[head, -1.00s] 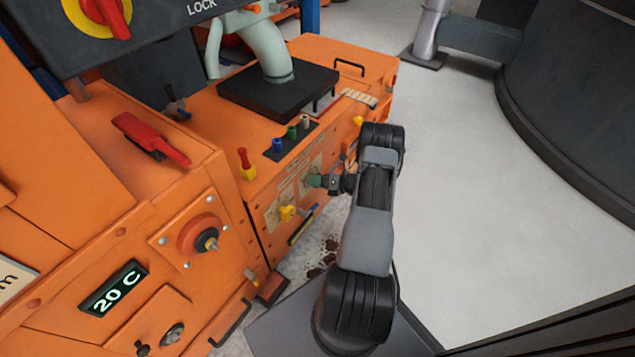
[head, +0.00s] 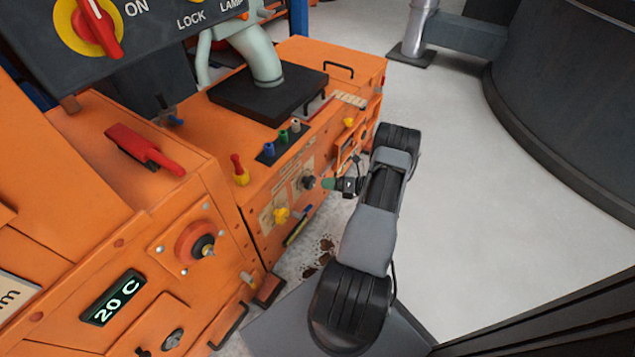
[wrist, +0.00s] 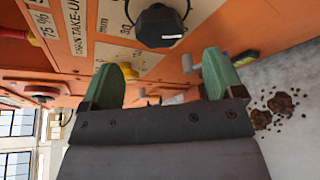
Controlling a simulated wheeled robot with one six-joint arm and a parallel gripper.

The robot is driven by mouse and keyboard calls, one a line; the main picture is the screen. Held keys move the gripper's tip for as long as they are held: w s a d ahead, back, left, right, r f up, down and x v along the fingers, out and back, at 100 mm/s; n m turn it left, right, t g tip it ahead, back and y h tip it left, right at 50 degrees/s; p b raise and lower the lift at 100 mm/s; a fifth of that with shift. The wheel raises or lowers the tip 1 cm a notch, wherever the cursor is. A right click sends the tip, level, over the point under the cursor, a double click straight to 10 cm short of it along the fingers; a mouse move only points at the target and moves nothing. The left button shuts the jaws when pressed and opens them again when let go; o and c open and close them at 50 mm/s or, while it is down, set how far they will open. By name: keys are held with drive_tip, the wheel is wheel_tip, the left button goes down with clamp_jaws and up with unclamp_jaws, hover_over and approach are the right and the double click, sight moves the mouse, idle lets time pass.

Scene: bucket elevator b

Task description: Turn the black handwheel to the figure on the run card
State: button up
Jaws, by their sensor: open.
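The black handwheel (head: 308,180) is on the orange machine's side panel, beside a pale scale plate. In the wrist view the handwheel (wrist: 161,27) is a faceted black knob with a white mark on its rim. The plate (wrist: 97,25) there reads "CHAIN TAKE-UP" and "mm", with a 30 showing. My gripper (head: 328,184) faces the handwheel, just right of it in the head view. In the wrist view its green fingers (wrist: 163,72) are spread wide and empty, with the handwheel beyond them and apart from them. I cannot make out a run card for certain.
A yellow knob (head: 281,215) sits close to the handwheel on the same panel. A red lever (head: 240,170) and several coloured knobs stand above. A display (head: 113,297) reads 20 C. Brown spill (head: 318,258) lies on the floor. The grey floor (head: 480,200) at right is clear.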

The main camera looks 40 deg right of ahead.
drive_tip(key=shift+p+v, duration=0.45)
drive_tip(key=shift+v, duration=2.5)
drive_tip(key=w+a+r+n+g+p, duration=0.1)
drive_tip(key=a+r+n+g+p, duration=0.35)
drive_tip(key=r, duration=0.65)
drive_tip(key=w+a+r+n+g+p, duration=0.2)
drive_tip(key=a+r+n+p, duration=0.3)
drive_tip(key=a+r+n, duration=0.45)
drive_tip(key=w+a+r+n+g+p, duration=0.1)
drive_tip(key=a+r+n+g+p, duration=0.35)
drive_tip(key=r, duration=0.85)
drive_tip(key=s+a+r+n+h+p, duration=0.3)
drive_tip(key=s+a+r+n+p, duration=0.1)
drive_tip(key=r+n, duration=0.3)
drive_tip(key=s+a+r+n+t+h+p, duration=0.1)
drive_tip(key=s+a+r+n+h+p, duration=0.2)
drive_tip(key=r+n+p, duration=0.4)
drive_tip(key=s+a+r+n+t+h+p, duration=0.1)
drive_tip(key=s+a+r+n+h+p, duration=0.2)
drive_tip(key=r, duration=1)
drive_tip(key=s+a+n+p, duration=0.1)
drive_tip(key=a+n+p, duration=0.1)
drive_tip(key=a+n, duration=0.1)
drive_tip(key=shift+s+r+n, duration=0.2)
drive_tip(key=shift+s+n, duration=0.2)
drive_tip(key=shift+n, duration=0.15)
drive_tip(key=shift+a, duration=0.15)
drive_tip(key=shift+c, duration=0.5)
